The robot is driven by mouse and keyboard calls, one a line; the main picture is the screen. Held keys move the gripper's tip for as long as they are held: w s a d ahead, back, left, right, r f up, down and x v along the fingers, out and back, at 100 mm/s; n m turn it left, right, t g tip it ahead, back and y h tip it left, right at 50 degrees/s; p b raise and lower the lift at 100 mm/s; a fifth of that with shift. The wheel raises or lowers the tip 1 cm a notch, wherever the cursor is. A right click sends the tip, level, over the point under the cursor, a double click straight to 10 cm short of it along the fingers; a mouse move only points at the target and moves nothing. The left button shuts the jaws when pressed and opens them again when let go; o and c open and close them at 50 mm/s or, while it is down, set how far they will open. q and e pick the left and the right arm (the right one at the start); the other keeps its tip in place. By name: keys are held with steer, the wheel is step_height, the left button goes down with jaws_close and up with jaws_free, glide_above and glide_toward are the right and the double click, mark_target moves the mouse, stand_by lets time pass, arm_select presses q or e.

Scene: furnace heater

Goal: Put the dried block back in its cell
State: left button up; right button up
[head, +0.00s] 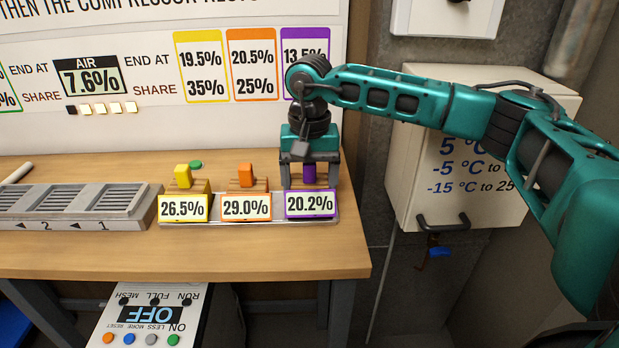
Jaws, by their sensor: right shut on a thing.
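A purple block (309,174) stands in the right-hand cell, behind the purple-framed label reading 20.2% (310,204). My right gripper (309,182) points down over that cell and is shut on the purple block, its fingers on either side. A yellow block (183,175) stands behind the 26.5% label (182,208), and an orange block (246,175) behind the 29.0% label (246,206). The three stand in a row on a metal tray (216,222). Whether the purple block touches the cell floor is hidden. My left gripper is not in view.
A grey slotted unit (80,205) marked 2 and 1 sits on the wooden table (250,258) at left. A green disc (195,164) lies behind the tray. A wall board (180,80) shows coloured percentage cards. A control panel (150,318) reading OFF is below; a white cabinet (450,170) is right.

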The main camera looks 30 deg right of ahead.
steer(key=shift+f, duration=0.3)
steer(key=o, duration=1.1)
step_height(320, 180, up, 13)
steer(key=shift+p, duration=0.55)
